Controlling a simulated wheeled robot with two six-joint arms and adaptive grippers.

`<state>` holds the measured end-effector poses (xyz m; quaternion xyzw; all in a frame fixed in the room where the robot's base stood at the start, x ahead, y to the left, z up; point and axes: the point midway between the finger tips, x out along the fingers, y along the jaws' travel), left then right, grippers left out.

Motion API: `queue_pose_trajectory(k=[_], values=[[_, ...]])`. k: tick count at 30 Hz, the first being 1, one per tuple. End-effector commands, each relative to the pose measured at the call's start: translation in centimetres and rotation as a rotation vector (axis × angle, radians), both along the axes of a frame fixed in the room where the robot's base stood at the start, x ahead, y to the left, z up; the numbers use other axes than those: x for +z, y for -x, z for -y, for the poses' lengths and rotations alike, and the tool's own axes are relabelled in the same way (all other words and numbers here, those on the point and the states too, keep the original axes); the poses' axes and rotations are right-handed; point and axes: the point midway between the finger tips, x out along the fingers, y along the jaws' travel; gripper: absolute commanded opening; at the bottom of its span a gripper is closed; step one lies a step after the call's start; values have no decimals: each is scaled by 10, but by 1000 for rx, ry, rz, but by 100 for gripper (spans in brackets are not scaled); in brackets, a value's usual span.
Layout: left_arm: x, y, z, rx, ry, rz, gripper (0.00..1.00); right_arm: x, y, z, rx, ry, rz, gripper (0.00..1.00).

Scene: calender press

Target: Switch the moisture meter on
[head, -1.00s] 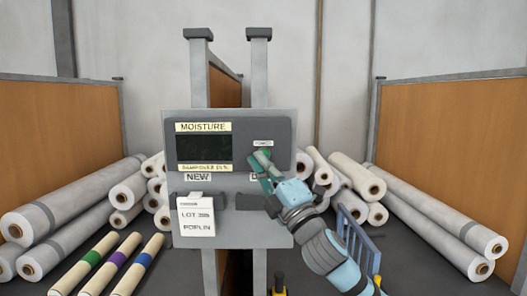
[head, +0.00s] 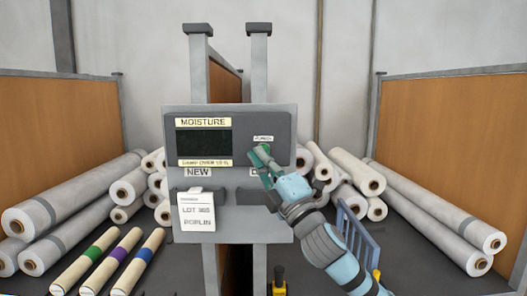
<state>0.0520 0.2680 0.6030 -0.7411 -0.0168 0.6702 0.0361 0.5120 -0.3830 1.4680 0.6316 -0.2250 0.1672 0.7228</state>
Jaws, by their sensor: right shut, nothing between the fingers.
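The moisture meter (head: 203,141) is a dark panel on a grey board in the middle of the head view. Its screen is dark and shows no reading. A small white label (head: 263,138), apparently "POWER", sits at the panel's right. My right gripper (head: 260,153) is shut and empty, with its greenish fingertips just below that label at the panel's face. The fingers hide what lies under the label, and I cannot tell whether they touch it. My left gripper is not in view.
A tag reading "LOT" and "POPLIN" (head: 196,212) hangs below the screen, under a "NEW" label (head: 198,172). White rolls (head: 70,205) are stacked on both sides. Three rolls with coloured bands (head: 118,258) lie front left. A blue rack (head: 355,235) stands behind my right arm.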

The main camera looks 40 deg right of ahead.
Motion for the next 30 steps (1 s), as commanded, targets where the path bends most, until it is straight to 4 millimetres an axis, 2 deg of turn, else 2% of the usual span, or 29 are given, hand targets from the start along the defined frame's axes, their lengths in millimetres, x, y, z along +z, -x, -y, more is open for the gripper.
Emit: queue_pose_trajectory(k=[18,30], values=[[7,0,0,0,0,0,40,1,-7,5,0,0,0,0],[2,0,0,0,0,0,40,-2,-2,1,-1,2,0,0]])
